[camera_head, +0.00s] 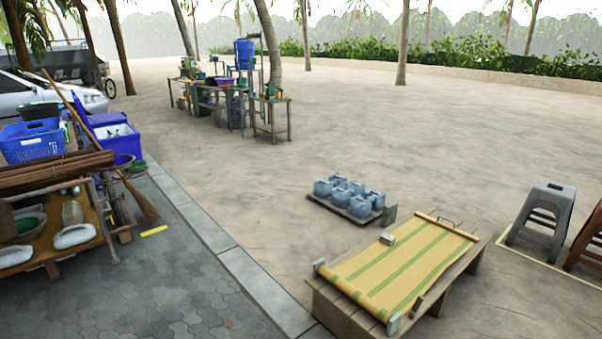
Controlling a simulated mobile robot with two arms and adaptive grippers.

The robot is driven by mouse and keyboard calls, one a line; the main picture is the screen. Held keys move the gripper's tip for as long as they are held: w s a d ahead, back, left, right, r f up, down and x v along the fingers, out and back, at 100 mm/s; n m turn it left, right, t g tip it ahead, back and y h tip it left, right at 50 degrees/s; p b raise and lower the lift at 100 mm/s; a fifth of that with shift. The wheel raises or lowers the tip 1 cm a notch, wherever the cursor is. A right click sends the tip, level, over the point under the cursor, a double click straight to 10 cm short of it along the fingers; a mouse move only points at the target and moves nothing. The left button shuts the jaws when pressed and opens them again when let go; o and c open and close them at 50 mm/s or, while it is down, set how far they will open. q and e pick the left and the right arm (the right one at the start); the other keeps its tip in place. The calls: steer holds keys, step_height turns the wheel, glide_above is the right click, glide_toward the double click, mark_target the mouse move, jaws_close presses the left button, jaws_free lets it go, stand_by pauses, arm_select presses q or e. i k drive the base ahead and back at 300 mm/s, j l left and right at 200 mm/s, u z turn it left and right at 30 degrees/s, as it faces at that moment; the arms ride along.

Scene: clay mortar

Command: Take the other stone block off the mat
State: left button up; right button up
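A yellow mat (394,271) with green stripes lies spread on a low wooden table (345,316) at the lower right. A small pale stone block (387,239) sits on the mat's left edge, toward the back. Another greyish block (319,266) is at the near left corner of the mat, and one more (393,326) is at its near right corner. A wooden rod (447,226) lies along the far end of the mat. Neither of my grippers is in view.
Several blue-grey jugs (351,193) stand on a pallet behind the table. A grey stool (542,214) and a brown one (588,240) stand to its right. A cluttered wooden stand (60,240) is at the left. Paving and sandy ground between are mostly clear.

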mark_target(388, 239)
steer(key=i+j+u, duration=0.25)
steer(key=i+u, duration=0.15)
steer(key=i, duration=0.35)
steer(key=i+u, duration=0.4)
steer(key=i, duration=0.35)
steer(key=i+l+u, duration=0.2)
steer(key=i+u, duration=0.15)
steer(key=i, duration=0.4)
steer(key=i+l+z, duration=0.15)
steer(key=i+z, duration=0.15)
steer(key=i, duration=0.25)
steer(key=i+z, duration=0.35)
steer(key=i, duration=0.2)
steer(key=i+j+z, duration=0.15)
steer(key=i+z, duration=0.15)
steer(key=i, duration=0.3)
steer(key=i+j+z, duration=0.35)
steer(key=i, duration=0.15)
steer(key=i+l+z, duration=0.15)
steer(key=i+z, duration=0.55)
steer(key=z, duration=0.25)
steer(key=i+j+z, duration=0.1)
steer(key=i+z, duration=0.35)
steer(key=i+j+z, duration=0.2)
steer(key=z, duration=0.25)
